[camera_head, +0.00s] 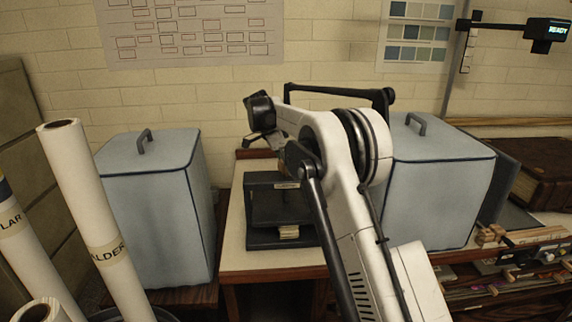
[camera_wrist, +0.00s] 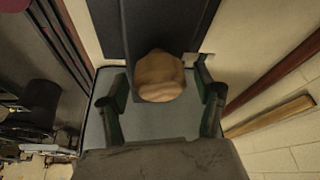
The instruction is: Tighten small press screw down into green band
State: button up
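The small press (camera_head: 262,237) is a black frame on the bench, partly hidden behind my arm. In the wrist view a rounded tan knob (camera_wrist: 160,77), apparently the top of the press screw, shows against a dark plate (camera_wrist: 165,22). My gripper (camera_wrist: 161,88) is open, with one dark green finger on each side of the knob. Gaps show between the fingers and the knob, so they look apart from it. In the head view my arm hides much of the gripper and the screw. I cannot make out the green band or the screw's height.
Two pale blue covered boxes stand left (camera_head: 155,205) and right (camera_head: 435,190) of the press, close to my arm. White paper rolls (camera_head: 88,205) stand at the front left. A brown book (camera_head: 545,170) lies at the right. The bench (camera_head: 237,240) is bare left of the press.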

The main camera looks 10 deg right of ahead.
jog(key=shift+r, duration=0.1)
jog(key=v, duration=1.2)
dwell(0.4)
